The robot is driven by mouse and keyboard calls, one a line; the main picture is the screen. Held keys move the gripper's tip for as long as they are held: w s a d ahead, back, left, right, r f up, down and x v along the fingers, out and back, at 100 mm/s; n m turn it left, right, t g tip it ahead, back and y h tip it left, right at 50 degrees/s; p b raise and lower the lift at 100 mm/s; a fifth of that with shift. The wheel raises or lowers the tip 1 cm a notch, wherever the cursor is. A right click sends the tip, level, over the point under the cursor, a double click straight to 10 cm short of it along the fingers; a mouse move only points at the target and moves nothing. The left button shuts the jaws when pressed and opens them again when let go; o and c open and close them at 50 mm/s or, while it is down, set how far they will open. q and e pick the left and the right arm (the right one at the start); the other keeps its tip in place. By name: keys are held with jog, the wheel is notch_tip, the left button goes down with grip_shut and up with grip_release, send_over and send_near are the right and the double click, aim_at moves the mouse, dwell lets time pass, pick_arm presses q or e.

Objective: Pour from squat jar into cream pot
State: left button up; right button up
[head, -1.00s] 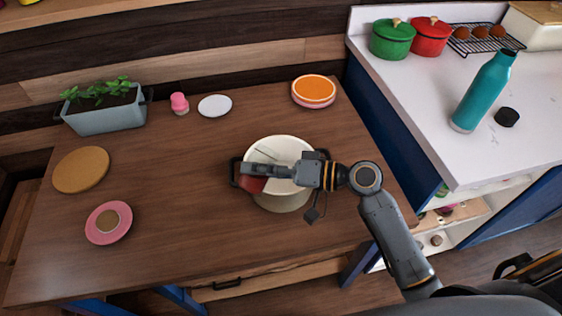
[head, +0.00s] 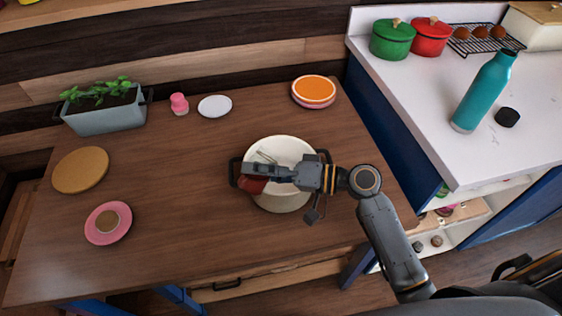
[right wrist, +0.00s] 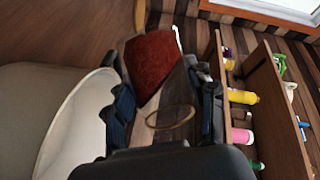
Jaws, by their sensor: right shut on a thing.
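The cream pot (head: 290,203) stands on the wooden table, with dark handles at its sides and a pale inside. Its rim also shows at the left of the right wrist view (right wrist: 83,120). My right gripper (head: 256,172) is above the pot's mouth, shut on the squat jar (head: 252,185), whose red part shows below the fingers at the pot's left side. In the right wrist view the jar (right wrist: 153,66) looks clear with red contents and lies tilted between the fingers. I cannot tell whether anything is flowing out. My left gripper is not in view.
A planter (head: 105,117), a cork-coloured disc (head: 81,170), a pink saucer (head: 122,228), a pink-topped shaker (head: 179,104), a white plate (head: 215,106) and orange-topped plates (head: 314,89) sit around the table. A teal bottle (head: 485,92) stands on the right counter. The table's front middle is clear.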

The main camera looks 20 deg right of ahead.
aim_at(265, 159)
jog(key=shift+f+m+y, duration=0.2)
jog(key=shift+m+y, duration=0.1)
jog(key=shift+m, duration=0.3)
jog(key=shift+w+d+r+m+y, duration=0.3)
jog(key=shift+w+d+r+m, duration=0.15)
jog(key=shift+w+d+m, duration=0.2)
dwell(0.7)
jog(key=shift+d+f+m+t+y+b, duration=0.1)
jog(key=shift+f+m+t+y+b, duration=0.35)
jog(key=shift+m, duration=0.5)
jog(key=shift+r, duration=0.4)
jog(key=shift+w+d+r+m+p, duration=0.15)
jog(key=shift+r+m+p, duration=0.5)
jog(key=shift+r+m, duration=0.25)
jog(key=shift+w+d+r+m+t+y, duration=0.15)
jog(key=shift+d+r+m+t, duration=0.2)
jog(key=shift+m, duration=0.5)
jog(key=shift+w+d+r+m+t+y, duration=0.15)
jog(key=shift+m+t, duration=0.25)
jog(key=shift+m, duration=0.5)
jog(key=shift+w+d+r+m+t+y, duration=0.15)
jog(key=shift+w+r+m+t, duration=0.2)
jog(key=shift+m, duration=0.5)
dwell(1.2)
